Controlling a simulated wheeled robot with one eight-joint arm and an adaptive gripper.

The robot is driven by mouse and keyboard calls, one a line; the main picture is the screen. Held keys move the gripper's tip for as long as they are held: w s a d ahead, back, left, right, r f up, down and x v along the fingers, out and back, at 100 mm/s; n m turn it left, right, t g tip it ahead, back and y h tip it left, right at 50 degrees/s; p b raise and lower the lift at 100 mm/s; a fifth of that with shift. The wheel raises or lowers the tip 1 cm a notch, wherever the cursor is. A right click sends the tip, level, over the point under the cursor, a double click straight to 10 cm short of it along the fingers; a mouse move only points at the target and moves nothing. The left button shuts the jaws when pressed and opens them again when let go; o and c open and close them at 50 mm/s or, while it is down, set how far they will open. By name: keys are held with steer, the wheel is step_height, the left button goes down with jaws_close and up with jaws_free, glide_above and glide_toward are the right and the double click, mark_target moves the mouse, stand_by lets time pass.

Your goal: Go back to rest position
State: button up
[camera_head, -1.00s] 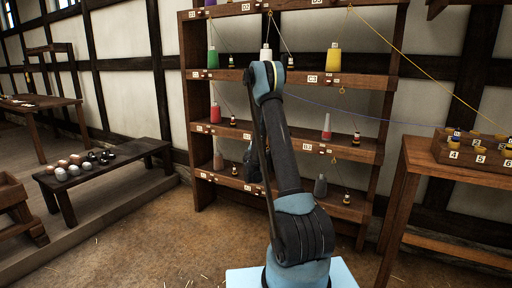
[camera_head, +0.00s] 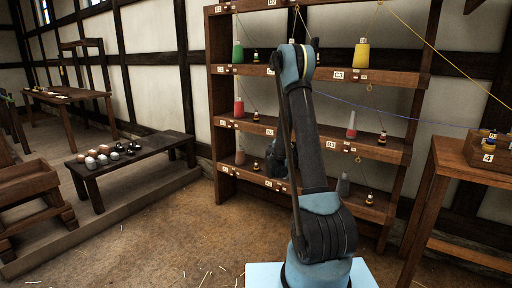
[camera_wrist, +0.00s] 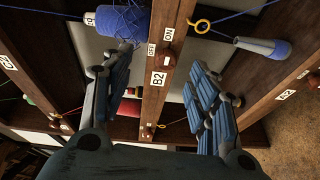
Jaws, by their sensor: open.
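My gripper (camera_wrist: 163,60) is open in the wrist view, its two fingers apart with nothing between them. The shelf edge with the B2 label (camera_wrist: 158,79) and a brown knob (camera_wrist: 168,57) marked ON and OFF shows beyond the gap. I cannot tell whether a finger touches the rack. A blue thread cone (camera_wrist: 122,22) stands behind the left fingertip. In the head view my arm rises in front of the wooden rack (camera_head: 223,130), folds over at the top and hides most of the gripper.
Green (camera_head: 238,53), yellow (camera_head: 362,55) and red (camera_head: 239,106) cones stand on the rack. A wooden table (camera_head: 445,155) with a numbered box (camera_head: 475,152) is close on the right. A low bench (camera_head: 90,172) with several balls stands left. Floor between is clear.

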steer(key=s+d+r+m+g+h, duration=0.2)
steer(key=s+d+r+m+g, duration=0.2)
steer(key=s+d+r+m, duration=0.45)
steer(key=s+d+g, duration=0.1)
steer(key=s+g, duration=0.2)
steer(key=s, duration=1.2)
steer(key=s+a+f+m+g+y, duration=0.1)
steer(key=s+a+f+g+y, duration=0.1)
steer(key=s, duration=1)
steer(key=s+a+f+m+g+y, duration=0.2)
steer(key=s+a+f+g, duration=0.1)
steer(key=s, duration=0.8)
steer(key=s+a+f+m+g+y, duration=0.2)
steer(key=s+a+f+y, duration=0.1)
steer(key=s, duration=0.9)
step_height(320, 180, down, 2)
steer(key=shift+s+a+f+g, duration=0.25)
steer(key=shift+s+a+g, duration=0.05)
steer(key=shift+a, duration=0.55)
